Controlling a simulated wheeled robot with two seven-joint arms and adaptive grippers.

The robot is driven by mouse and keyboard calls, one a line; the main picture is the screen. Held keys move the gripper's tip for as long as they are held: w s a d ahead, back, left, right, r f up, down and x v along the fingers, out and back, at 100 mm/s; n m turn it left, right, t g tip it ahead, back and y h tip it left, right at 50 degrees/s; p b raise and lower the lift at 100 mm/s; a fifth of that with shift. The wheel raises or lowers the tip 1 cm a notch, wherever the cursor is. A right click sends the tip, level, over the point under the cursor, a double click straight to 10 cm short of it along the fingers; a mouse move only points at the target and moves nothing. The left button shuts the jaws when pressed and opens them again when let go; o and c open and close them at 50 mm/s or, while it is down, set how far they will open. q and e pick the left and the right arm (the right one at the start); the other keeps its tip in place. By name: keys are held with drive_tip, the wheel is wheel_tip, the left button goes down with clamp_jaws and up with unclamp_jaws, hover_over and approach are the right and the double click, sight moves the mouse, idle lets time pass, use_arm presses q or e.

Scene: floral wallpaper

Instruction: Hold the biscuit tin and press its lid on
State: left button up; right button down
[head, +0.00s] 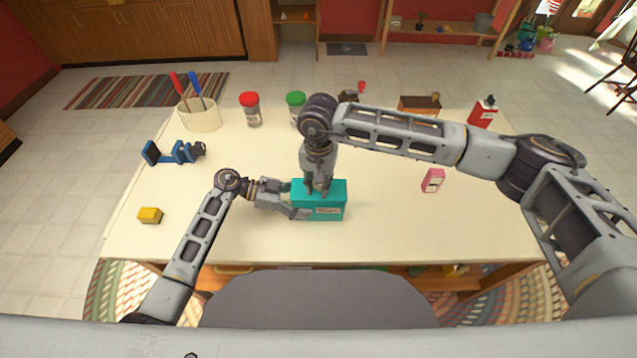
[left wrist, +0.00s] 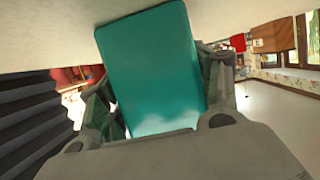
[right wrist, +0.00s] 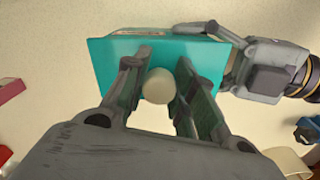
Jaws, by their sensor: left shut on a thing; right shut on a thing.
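The teal biscuit tin (head: 330,213) stands upright at the table's near middle, a label on its front. My left gripper (head: 297,205) is shut on the tin from its left side; the tin's teal end (left wrist: 150,65) fills the space between its fingers in the left wrist view. The teal lid (head: 338,186) is on top of the tin; whether it is fully down I cannot tell. It has a round cream knob (right wrist: 159,86). My right gripper (right wrist: 162,75) points down from above and is shut on the knob, a finger on each side.
A yellow block (head: 150,215), a blue clamp-like tool (head: 175,152) and a cream holder (head: 200,117) with red and blue handles are at left. Red-lidded (head: 251,110) and green-lidded (head: 296,108) jars stand behind. A pink box (head: 433,180) is at right.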

drive_tip(key=shift+f, duration=0.1)
idle(0.6)
drive_tip(key=c, duration=1.1)
unclamp_jaws()
drive_tip(key=o, duration=0.5)
drive_tip(key=shift+r, duration=3)
